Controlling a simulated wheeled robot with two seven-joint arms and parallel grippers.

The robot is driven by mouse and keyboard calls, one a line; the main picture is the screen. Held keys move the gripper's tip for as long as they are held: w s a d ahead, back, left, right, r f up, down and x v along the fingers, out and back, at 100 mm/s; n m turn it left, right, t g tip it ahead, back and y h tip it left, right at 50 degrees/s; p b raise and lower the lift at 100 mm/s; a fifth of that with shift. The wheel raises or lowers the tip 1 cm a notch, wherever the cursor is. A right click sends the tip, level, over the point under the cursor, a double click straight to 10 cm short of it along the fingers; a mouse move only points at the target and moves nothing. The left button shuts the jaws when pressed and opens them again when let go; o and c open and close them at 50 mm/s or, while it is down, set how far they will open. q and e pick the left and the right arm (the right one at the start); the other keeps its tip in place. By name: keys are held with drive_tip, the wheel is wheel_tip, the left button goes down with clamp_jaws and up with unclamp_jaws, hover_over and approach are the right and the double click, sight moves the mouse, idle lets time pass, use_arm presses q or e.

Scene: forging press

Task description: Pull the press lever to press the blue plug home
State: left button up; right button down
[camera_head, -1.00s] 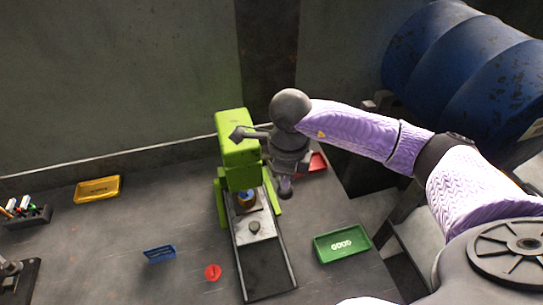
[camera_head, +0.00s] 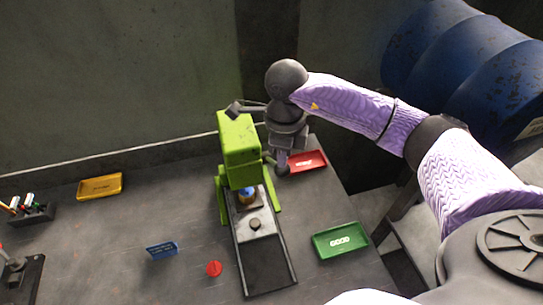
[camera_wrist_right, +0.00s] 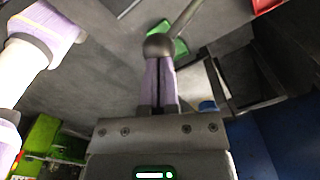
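The green press (camera_head: 239,150) stands on the bench, left of my right arm. Under its head, the blue plug (camera_head: 246,190) shows as a small blue top over a brass-coloured part; how deep it sits is too small to tell. My right gripper (camera_head: 283,160) is beside the press on its right. In the right wrist view its narrow fingers (camera_wrist_right: 160,85) are close together at the round grey knob of the press lever (camera_wrist_right: 159,46), whose rod runs up and to the right. The knob hides the fingertips. My left gripper is not in view.
A red tray (camera_head: 308,160) lies just right of the right gripper and a green tray (camera_head: 341,240) nearer. A yellow tray (camera_head: 100,187), a blue sign (camera_head: 162,250) and a red disc (camera_head: 214,269) are to the left. A blue barrel (camera_head: 470,60) stands behind right.

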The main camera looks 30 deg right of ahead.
drive_tip(key=shift+r, duration=0.1)
wheel_tip(320, 180, up, 6)
drive_tip(key=p, duration=0.4)
idle(0.4)
